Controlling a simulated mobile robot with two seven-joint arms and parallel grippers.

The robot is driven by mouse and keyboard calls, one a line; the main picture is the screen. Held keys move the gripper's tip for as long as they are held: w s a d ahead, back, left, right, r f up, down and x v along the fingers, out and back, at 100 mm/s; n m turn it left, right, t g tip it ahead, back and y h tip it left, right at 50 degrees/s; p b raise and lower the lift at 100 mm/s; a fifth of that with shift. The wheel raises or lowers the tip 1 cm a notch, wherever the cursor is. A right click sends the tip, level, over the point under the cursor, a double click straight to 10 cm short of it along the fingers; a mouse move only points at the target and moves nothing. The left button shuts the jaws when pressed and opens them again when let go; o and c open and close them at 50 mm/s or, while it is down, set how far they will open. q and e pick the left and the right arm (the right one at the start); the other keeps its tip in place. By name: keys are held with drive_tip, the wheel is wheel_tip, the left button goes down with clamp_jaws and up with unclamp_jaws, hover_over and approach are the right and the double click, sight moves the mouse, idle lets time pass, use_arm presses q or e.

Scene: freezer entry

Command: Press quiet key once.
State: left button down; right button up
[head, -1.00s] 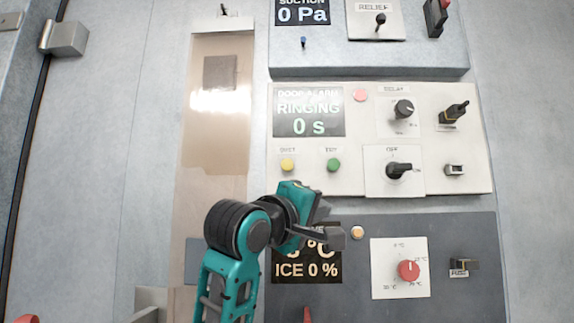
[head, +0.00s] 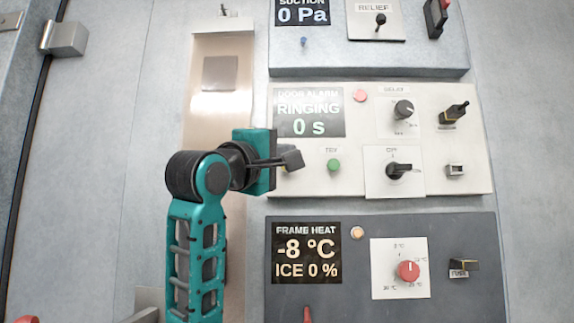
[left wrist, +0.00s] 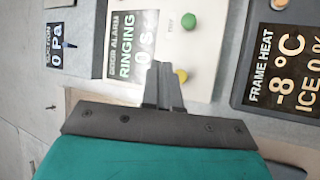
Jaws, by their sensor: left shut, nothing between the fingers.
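The quiet key is a yellow round button (left wrist: 181,76) on the pale door alarm panel (head: 350,186). In the head view my left gripper covers it and its label almost wholly. My left gripper (head: 292,160) is shut and empty, with its fingertips in front of the yellow key's place. In the left wrist view the fingertips (left wrist: 165,70) are right beside the yellow key; I cannot tell whether they touch it. The alarm display (head: 309,112) reads RINGING, 0 s. My right gripper is not in view.
A green button (head: 334,165) sits just right of the fingertips. A pink-red lamp (head: 361,95), black knobs (head: 404,109) and a switch (head: 454,111) are farther right. The dark frame heat panel (head: 375,225) is below, the suction panel (head: 350,58) above.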

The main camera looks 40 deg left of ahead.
use_arm(q)
drive_tip(key=w+a+p, duration=0.1)
drive_tip(key=w+a, duration=0.3)
drive_tip(key=w, duration=0.1)
drive_tip(key=shift+w+a, duration=0.15)
drive_tip(key=shift+a, duration=0.1)
idle(1.9)
drive_tip(key=shift+w+a+p, duration=0.25)
drive_tip(key=shift+w+p, duration=0.1)
drive_tip(key=shift+w+a, duration=0.35)
idle(0.8)
drive_tip(key=shift+s+d, duration=0.1)
drive_tip(key=shift+d, duration=0.05)
drive_tip(key=shift+s+d, duration=0.45)
drive_tip(key=shift+s, duration=0.15)
